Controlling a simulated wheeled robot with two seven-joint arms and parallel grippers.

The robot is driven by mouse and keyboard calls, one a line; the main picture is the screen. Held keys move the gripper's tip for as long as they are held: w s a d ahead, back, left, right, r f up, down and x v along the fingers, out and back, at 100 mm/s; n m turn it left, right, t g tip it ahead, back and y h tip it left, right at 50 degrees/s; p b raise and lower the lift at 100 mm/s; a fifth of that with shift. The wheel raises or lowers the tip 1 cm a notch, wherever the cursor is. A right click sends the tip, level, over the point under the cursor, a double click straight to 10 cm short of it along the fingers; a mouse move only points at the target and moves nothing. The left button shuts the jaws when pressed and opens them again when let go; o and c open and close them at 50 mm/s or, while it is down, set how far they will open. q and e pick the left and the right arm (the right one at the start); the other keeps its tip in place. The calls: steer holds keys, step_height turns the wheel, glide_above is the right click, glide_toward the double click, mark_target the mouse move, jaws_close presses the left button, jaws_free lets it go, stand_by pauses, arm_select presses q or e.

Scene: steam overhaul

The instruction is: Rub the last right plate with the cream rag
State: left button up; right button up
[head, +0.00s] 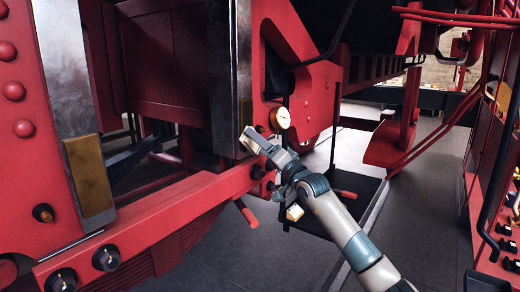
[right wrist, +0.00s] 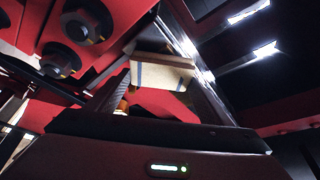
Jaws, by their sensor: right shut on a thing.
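My right gripper (head: 256,143) comes from the lower right and is shut on the cream rag (head: 248,139), a small pale pad by the plate's lower right edge. I cannot tell whether the rag touches the plate. My left gripper is in neither view.
A red beam (head: 150,218) with dark round fittings crosses below. A left grey plate (head: 62,45) bears a brass-coloured block (head: 89,175). A round gauge (head: 283,118) sits just right of the gripper. A dark stand with a pale block (head: 294,212) is below.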

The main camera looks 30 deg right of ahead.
steer(key=shift+r, duration=0.85)
steer(key=shift+w+r+p, duration=0.1)
steer(key=shift+r+p, duration=0.25)
steer(key=shift+r, duration=1.6)
steer(key=shift+r, duration=0.1)
steer(key=shift+r+p, duration=0.3)
steer(key=shift+r, duration=1.55)
steer(key=shift+r+p, duration=0.3)
steer(key=shift+r, duration=1.6)
